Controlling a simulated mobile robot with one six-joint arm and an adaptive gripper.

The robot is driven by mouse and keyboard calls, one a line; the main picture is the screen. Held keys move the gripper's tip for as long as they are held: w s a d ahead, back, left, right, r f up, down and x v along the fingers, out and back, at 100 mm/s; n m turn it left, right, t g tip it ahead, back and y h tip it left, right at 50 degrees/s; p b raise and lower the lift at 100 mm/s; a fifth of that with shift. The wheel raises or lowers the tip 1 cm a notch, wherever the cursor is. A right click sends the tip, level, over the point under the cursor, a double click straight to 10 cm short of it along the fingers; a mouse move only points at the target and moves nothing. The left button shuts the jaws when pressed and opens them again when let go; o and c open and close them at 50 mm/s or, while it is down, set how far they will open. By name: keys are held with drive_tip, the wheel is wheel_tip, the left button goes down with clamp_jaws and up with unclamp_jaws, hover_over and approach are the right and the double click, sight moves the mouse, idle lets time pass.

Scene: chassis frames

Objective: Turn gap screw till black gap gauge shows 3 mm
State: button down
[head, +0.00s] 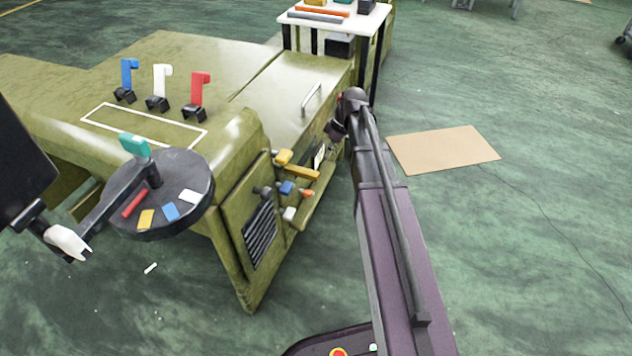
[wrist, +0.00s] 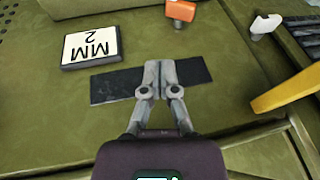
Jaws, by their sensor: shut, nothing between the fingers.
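In the wrist view my gripper (wrist: 160,66) is shut and empty, its fingers together in front of a flat black strip (wrist: 112,86) on the green panel. The fingers cover the strip's middle; I cannot tell whether they touch it. A white plate (wrist: 91,46) with a black edge reads "2 MM", upside down, up and left of the fingers. An orange knob (wrist: 181,10) sits above them. I cannot tell which part is the gap screw. In the head view the white plate (head: 320,156) is on the machine's side, just below my gripper (head: 337,131), whose fingertips are unclear.
A yellow bar (wrist: 285,89) sticks out at the right of the wrist view, with a white knob (wrist: 266,24) above it. In the head view a blue block (head: 287,188) sits lower on this side. A cardboard sheet (head: 443,150) lies on open floor to the right.

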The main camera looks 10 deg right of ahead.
drive_tip(key=shift+f, duration=0.15)
drive_tip(key=b, duration=0.9)
hover_over(313, 191)
drive_tip(key=w+d, duration=0.2)
wheel_tip(313, 191, down, 9)
drive_tip(key=shift+s+a+f+b, duration=0.2)
drive_tip(key=shift+s+f+b, duration=0.05)
drive_tip(key=shift+f+b, duration=0.35)
drive_tip(key=shift+s+a+f+b, duration=0.25)
drive_tip(key=shift+f+b, duration=0.25)
drive_tip(key=shift+b, duration=0.1)
drive_tip(key=shift+s+a+f+b, duration=0.2)
drive_tip(key=shift+s+f+b, duration=0.05)
drive_tip(key=shift+f+b, duration=0.35)
drive_tip(key=shift+s+f+b, duration=0.1)
drive_tip(key=shift+f+b, duration=0.35)
drive_tip(key=shift+b, duration=0.15)
drive_tip(key=shift+f, duration=0.35)
drive_tip(key=shift+w+d+b, duration=0.1)
drive_tip(key=shift+w+b, duration=0.15)
drive_tip(key=shift+b, duration=0.05)
